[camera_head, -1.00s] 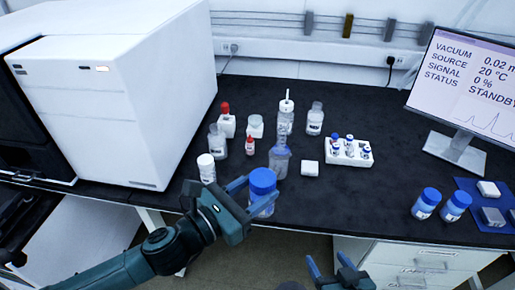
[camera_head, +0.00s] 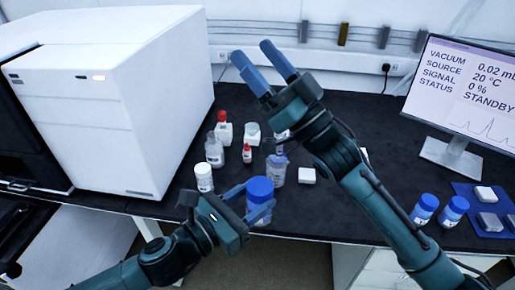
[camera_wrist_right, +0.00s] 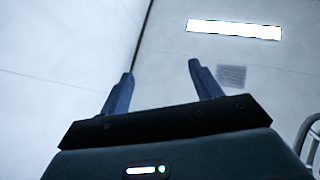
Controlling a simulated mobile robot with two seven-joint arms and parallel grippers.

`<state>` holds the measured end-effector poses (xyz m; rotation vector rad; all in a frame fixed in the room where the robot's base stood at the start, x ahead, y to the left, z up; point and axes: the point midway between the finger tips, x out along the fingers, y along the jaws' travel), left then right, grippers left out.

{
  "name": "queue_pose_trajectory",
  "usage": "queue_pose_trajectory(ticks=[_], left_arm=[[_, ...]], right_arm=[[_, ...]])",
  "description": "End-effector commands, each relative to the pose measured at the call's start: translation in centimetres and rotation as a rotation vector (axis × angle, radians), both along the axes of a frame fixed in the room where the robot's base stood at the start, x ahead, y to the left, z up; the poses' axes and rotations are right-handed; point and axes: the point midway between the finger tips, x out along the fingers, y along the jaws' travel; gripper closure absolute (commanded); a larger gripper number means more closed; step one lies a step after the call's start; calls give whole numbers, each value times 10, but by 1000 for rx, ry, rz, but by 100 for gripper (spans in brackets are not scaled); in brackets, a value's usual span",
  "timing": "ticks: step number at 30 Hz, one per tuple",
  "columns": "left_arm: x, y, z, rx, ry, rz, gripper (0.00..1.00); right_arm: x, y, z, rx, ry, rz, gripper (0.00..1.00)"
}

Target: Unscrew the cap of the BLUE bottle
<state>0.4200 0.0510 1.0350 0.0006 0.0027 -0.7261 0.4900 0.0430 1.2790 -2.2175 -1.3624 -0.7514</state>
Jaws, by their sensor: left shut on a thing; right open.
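The blue bottle (camera_head: 260,211) has a wide blue cap (camera_head: 260,188) and is upright at the front edge of the dark bench. My left gripper (camera_head: 257,200) is shut on this bottle from the left, its fingers around the side just under the cap. The cap sits on the bottle. My right gripper (camera_head: 253,52) is open and empty, raised high above the back of the bench, its fingers pointing up and left. In the right wrist view its open fingers (camera_wrist_right: 161,69) show with nothing between them.
Several small bottles, one red-capped (camera_head: 224,130), stand behind the held bottle. A white-capped bottle (camera_head: 204,178) is left of it. My right arm hides the vial rack area.

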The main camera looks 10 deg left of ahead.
Motion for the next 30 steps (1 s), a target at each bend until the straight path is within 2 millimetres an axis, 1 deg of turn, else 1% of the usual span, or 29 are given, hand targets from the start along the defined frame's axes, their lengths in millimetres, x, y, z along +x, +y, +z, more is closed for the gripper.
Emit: queue_pose_trajectory(ticks=[1, 3, 5, 6, 8, 9, 11, 12, 15, 18, 21, 23, 26, 28, 30], left_arm=[[0, 0, 1, -1, -1, -1, 100], [0, 0, 1, -1, -1, 0, 100], [0, 0, 1, -1, -1, 0, 100], [0, 0, 1, -1, -2, 0, 100], [0, 0, 1, -1, -2, 0, 100], [0, 0, 1, -1, -2, 0, 100], [0, 0, 1, -1, -2, -1, 100], [0, 0, 1, -1, -2, -1, 100], [0, 0, 1, -1, -2, 0, 100], [0, 0, 1, -1, -2, 0, 100], [0, 0, 1, -1, -2, -1, 100], [0, 0, 1, -1, -2, -1, 100], [0, 0, 1, -1, -2, 0, 100], [0, 0, 1, -1, -2, 0, 100], [0, 0, 1, -1, -2, 0, 100]], right_arm=[[-11, 13, 23, 2, -53, 70, 36], [-30, 32, 46, -1, -104, 178, 36], [-49, 50, 61, -18, -139, 280, 36], [-62, 62, 69, -37, -160, 350, 36], [-85, 81, 77, -76, -184, 460, 36], [-100, 93, 80, -110, -197, 532, 36], [-122, 110, 80, -173, -210, 638, 36], [-136, 120, 78, -223, -215, 705, 36], [-169, 140, 67, -369, -214, 858, 36], [-194, 155, 48, -546, -191, 980, 36], [-209, 161, 24, -748, -145, 1064, 36], [-214, 162, 8, -878, -105, 1094, 36], [-212, 157, -17, -1104, -18, 1102, 36], [-204, 149, -36, -1268, 60, 1076, 36], [-191, 137, -54, -1437, 159, 1015, 36]])
